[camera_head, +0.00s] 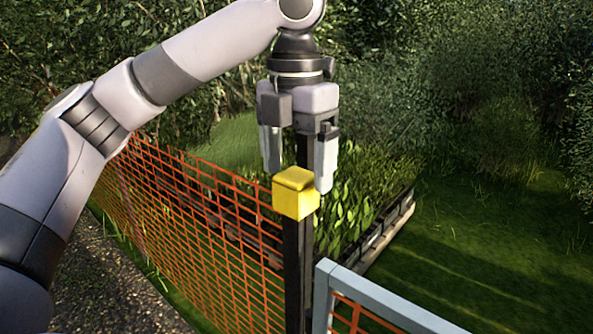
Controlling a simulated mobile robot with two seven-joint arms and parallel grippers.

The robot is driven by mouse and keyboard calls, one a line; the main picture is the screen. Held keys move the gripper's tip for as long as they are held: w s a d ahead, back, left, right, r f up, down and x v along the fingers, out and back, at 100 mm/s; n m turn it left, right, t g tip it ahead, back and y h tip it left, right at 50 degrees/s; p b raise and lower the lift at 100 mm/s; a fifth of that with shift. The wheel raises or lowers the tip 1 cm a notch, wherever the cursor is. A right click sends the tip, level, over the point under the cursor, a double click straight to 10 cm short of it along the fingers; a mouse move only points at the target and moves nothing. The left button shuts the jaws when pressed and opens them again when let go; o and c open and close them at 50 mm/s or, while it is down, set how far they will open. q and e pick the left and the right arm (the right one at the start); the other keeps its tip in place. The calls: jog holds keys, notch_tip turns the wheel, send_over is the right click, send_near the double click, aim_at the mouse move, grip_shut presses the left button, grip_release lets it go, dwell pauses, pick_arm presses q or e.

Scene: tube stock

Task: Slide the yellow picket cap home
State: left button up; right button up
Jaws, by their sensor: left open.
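How far the cap is seated on the post I cannot tell. My left gripper (298,172) points down just above the cap, its two pale fingers apart. The right fingertip overlaps the cap's right edge in the picture; whether it touches I cannot tell. My right gripper is not in view.
Orange mesh fencing (190,215) runs from the left to the post. A grey-blue gate frame (385,300) with orange mesh stands at the lower right. A planter (385,232) with leafy plants lies behind the post. Grass on the right is open; bushes fill the back.

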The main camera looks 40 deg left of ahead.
pick_arm(q)
jog(key=shift+r, duration=2.7)
